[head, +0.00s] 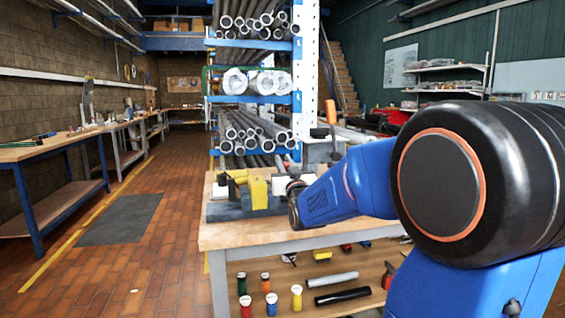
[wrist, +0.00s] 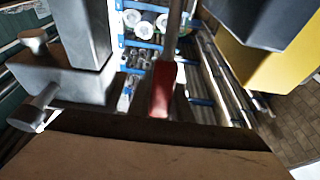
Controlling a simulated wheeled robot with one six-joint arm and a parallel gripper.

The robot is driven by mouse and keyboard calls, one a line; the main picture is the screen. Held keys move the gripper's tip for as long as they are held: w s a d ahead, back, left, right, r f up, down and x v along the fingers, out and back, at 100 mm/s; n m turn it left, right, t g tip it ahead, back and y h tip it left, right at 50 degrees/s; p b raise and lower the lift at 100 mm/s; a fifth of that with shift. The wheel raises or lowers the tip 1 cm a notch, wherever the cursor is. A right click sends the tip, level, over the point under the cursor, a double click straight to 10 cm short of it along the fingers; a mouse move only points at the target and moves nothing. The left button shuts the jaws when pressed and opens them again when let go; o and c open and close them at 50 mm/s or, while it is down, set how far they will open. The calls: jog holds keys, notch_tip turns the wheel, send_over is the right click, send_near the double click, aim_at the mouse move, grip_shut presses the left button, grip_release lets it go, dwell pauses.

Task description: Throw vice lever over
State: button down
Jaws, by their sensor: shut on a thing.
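The vice (head: 235,208) stands on the workbench, with a grey-blue base and a yellow block (head: 257,191) on it. The yellow block also shows at the right of the wrist view (wrist: 252,70). The vice lever (wrist: 162,90) has a red grip on a thin dark rod and is in the middle of the wrist view. My gripper (head: 290,184) is right of the yellow block, at the lever, and is shut on it. The fingertips and their contact are hard to make out in both views.
The workbench (head: 225,236) has a lower shelf with several coloured bottles and tubes. An orange-handled tool (head: 331,112) stands upright behind my forearm. A blue rack (head: 250,150) of pipes rises behind the bench. The tiled aisle on the left is open.

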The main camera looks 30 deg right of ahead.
jog(key=shift+s+a+f+t, duration=0.1)
jog(key=shift+s+a+t, duration=0.05)
jog(key=shift+s+t, duration=0.4)
jog(key=c, duration=1.6)
grip_release()
jog(key=shift+s+f, duration=0.1)
